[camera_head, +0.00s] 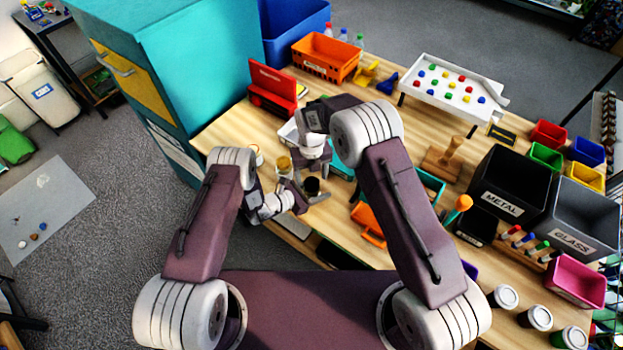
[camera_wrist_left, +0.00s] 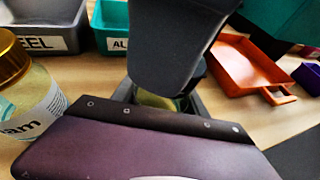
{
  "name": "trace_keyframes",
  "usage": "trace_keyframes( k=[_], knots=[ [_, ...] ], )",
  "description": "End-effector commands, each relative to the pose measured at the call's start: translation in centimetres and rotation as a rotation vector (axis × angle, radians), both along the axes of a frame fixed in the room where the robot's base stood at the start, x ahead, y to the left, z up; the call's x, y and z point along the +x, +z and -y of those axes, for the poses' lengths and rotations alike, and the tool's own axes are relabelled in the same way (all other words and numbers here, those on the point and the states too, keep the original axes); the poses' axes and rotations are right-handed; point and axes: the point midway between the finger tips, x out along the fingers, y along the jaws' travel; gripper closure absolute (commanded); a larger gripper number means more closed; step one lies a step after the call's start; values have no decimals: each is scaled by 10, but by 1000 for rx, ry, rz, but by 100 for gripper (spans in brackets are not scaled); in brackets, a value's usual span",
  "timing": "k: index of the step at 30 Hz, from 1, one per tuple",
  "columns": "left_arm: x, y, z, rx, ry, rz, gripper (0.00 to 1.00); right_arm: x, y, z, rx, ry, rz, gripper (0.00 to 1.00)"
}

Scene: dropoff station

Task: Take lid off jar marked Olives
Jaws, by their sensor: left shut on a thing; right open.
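A jar with a dark lid (camera_head: 311,186) stands near the left part of the wooden table. My left gripper (camera_head: 306,197) is shut on this jar from the side. In the left wrist view a little greenish-yellow jar body (camera_wrist_left: 155,100) shows between the gripper's dark parts; no label on it is readable, so I cannot read Olives. My right gripper (camera_head: 313,165) is open, just above and behind the dark lid. A gold-lidded jar (camera_head: 284,164) stands beside it, to the left; the left wrist view shows it (camera_wrist_left: 35,100) with a label ending in "am".
Another small jar (camera_head: 257,157) stands farther left. A grey bin (camera_wrist_left: 35,35) and a teal bin (camera_wrist_left: 109,25) are close by. A red toolbox (camera_head: 271,88) and a wooden stand (camera_head: 442,160) are farther off.

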Motion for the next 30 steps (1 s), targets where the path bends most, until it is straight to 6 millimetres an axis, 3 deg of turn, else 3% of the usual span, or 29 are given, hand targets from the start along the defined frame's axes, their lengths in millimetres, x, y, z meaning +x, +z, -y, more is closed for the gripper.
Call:
trace_keyframes(
  k=[3,8,9,14,17,30],
  knots=[
    [0,0,0,-1,0,1,100,0,18,0,0,0,1,36],
    [0,0,0,-1,1,1,100,0,24,0,0,0,-1,36],
    [0,0,0,-1,1,1,100,0,24,0,0,-2,-1,47],
    [0,0,0,-1,1,1,100,-1,24,1,-2,-164,-2,48],
    [0,0,0,-1,1,1,100,-2,24,1,-4,-442,-5,48],
    [0,0,0,-1,1,1,100,-6,29,3,-30,-1956,-2,48]
  ],
)
